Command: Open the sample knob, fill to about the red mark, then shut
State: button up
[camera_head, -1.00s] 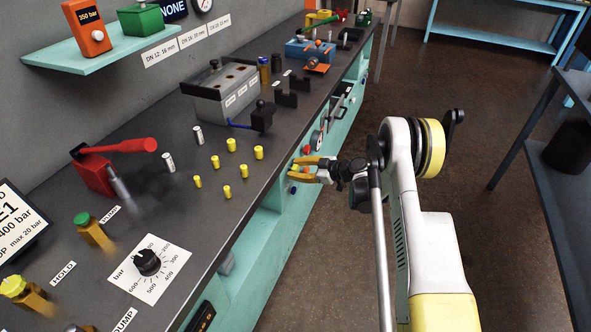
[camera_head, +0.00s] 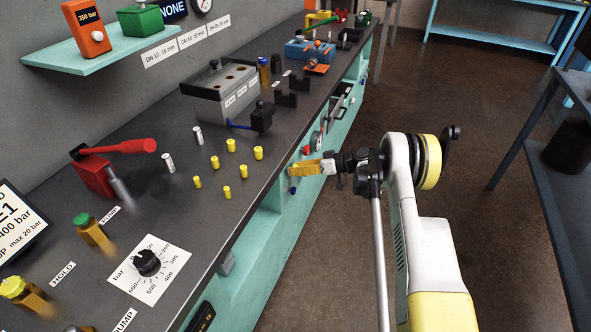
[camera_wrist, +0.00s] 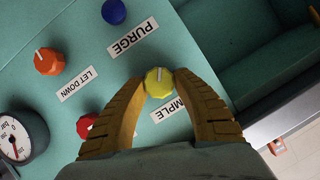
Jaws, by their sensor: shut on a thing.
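The yellow sample knob (camera_wrist: 159,83) shows in the wrist view on the teal front panel, beside a partly hidden label (camera_wrist: 171,108) ending in "MPLE". A white line on the knob points up in the picture. My gripper (camera_wrist: 158,86) is shut on the knob, one orange finger on each side. In the head view my gripper (camera_head: 300,169) reaches the bench's front panel from the right, and its fingers hide the knob there. I cannot make out a sample vessel or a red mark in either view.
In the wrist view an orange let-down knob (camera_wrist: 48,61), a blue purge knob (camera_wrist: 114,11), a red knob (camera_wrist: 87,125) and a gauge (camera_wrist: 18,138) sit near my fingers.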

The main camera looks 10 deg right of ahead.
jog(key=shift+m, duration=0.4)
jog(key=shift+y, duration=0.3)
jog(key=o, duration=1.2)
jog(key=shift+a, duration=0.1)
jog(key=shift+c, duration=0.2)
jog(key=v, duration=1.2)
jog(key=shift+w, duration=0.15)
jog(key=shift+r, duration=0.1)
